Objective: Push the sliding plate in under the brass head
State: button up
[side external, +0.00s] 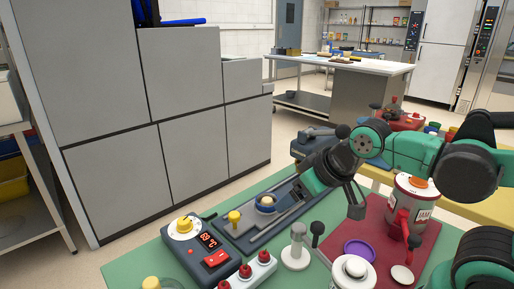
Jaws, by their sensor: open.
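A long dark blue-grey device with metal rails (259,229) lies on the green mat in the side external view. A yellow knob (234,217) stands near its left end. My gripper (356,213) is open, pointing down above the red mat's left part, to the right of the device.
A control box with a red display (208,240) and a box with red buttons (247,273) stand at front left. A grey-white post (295,246), purple dish (359,249), white lidded jar (353,274) and jam can (413,196) crowd the front and right.

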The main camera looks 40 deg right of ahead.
jog(key=shift+c, duration=0.8)
jog(key=shift+w+a+r, duration=0.1)
jog(key=shift+w+r, duration=0.15)
jog(key=shift+w, duration=0.05)
jog(key=w+a+n+g, duration=0.2)
jog(key=w+n+g, duration=0.2)
jog(key=w, duration=0.2)
jog(key=n+g, duration=0.3)
jog(key=n, duration=0.2)
send_over(234, 214)
jog(key=f, duration=0.3)
jog(key=shift+s+d+f, duration=0.1)
jog(key=shift+s+f, duration=0.1)
jog(key=shift+f, duration=0.05)
jog(key=shift+w+f, duration=0.2)
jog(key=shift+f, duration=2.95)
grip_shut()
